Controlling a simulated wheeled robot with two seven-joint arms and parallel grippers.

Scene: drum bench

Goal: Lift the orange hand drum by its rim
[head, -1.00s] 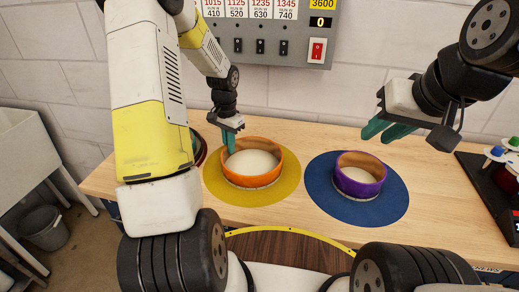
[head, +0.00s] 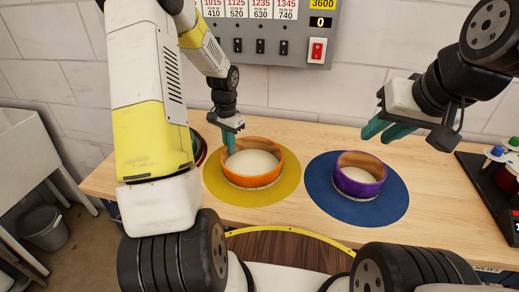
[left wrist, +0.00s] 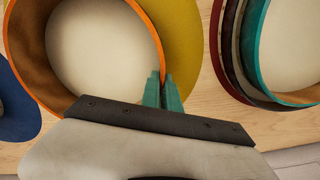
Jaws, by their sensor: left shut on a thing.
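The orange hand drum (head: 268,181) sits on a round yellow mat (head: 216,192) on the wooden bench. It also shows in the left wrist view (left wrist: 151,36), with its pale inner skin facing up. My left gripper (head: 229,148) points down at the drum's back left rim. In the left wrist view its teal fingers (left wrist: 163,92) are shut on the orange rim, one on each side of the wall. The drum appears to rest flat on the mat. My right gripper (head: 386,130) is in the air above the back right of the bench, its teal fingers apart and empty.
A purple drum (head: 359,187) sits on a round blue mat (head: 330,202) to the right. Dark red and teal drums (left wrist: 252,50) stand close beside the yellow mat, partly hidden by my arm in the head view. A grey control panel (head: 262,45) hangs behind. A black tray (head: 482,175) lies far right.

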